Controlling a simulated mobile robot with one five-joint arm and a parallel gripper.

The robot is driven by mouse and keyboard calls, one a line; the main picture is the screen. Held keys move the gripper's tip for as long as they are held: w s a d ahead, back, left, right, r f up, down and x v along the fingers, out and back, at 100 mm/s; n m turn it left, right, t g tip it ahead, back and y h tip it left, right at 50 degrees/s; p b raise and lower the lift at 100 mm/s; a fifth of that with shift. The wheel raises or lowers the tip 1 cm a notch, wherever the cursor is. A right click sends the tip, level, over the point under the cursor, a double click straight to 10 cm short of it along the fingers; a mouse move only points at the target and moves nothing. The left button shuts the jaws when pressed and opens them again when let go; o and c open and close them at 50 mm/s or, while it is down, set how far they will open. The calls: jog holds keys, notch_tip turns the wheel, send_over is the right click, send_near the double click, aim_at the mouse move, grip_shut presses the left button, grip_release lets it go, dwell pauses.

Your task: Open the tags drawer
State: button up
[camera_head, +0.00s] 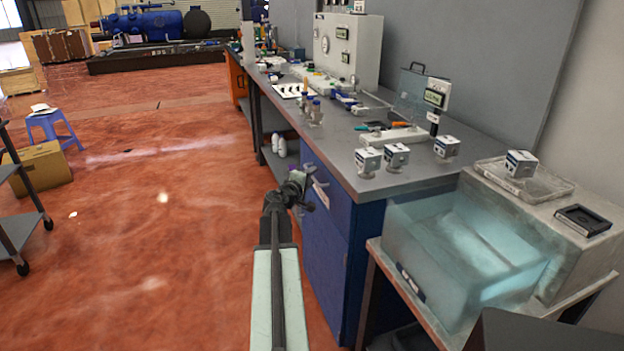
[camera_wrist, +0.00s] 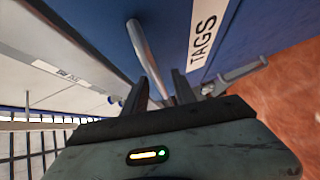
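The tags drawer is a blue front with a white label reading TAGS (camera_wrist: 203,32) in the wrist view. A grey bar handle (camera_wrist: 148,52) runs from that front toward my gripper. My gripper (camera_wrist: 160,86) has its two dark fingers apart, with the near end of the handle showing between them. I cannot tell whether the fingers touch it. In the head view my gripper (camera_head: 303,187) is at the upper part of the blue cabinet (camera_head: 328,240), close to a handle and a white label (camera_head: 320,193). The drawer front looks flush with the cabinet.
A second grey handle (camera_wrist: 238,76) is to the right in the wrist view. The workbench (camera_head: 375,185) holds several small devices above the cabinet. A clear bluish tank (camera_head: 465,255) stands at the right. The red floor (camera_head: 170,250) to the left is mostly free.

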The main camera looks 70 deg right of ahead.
jog(key=shift+d+f, duration=0.1)
jog(key=shift+d, duration=0.25)
grip_shut()
dwell(1.2)
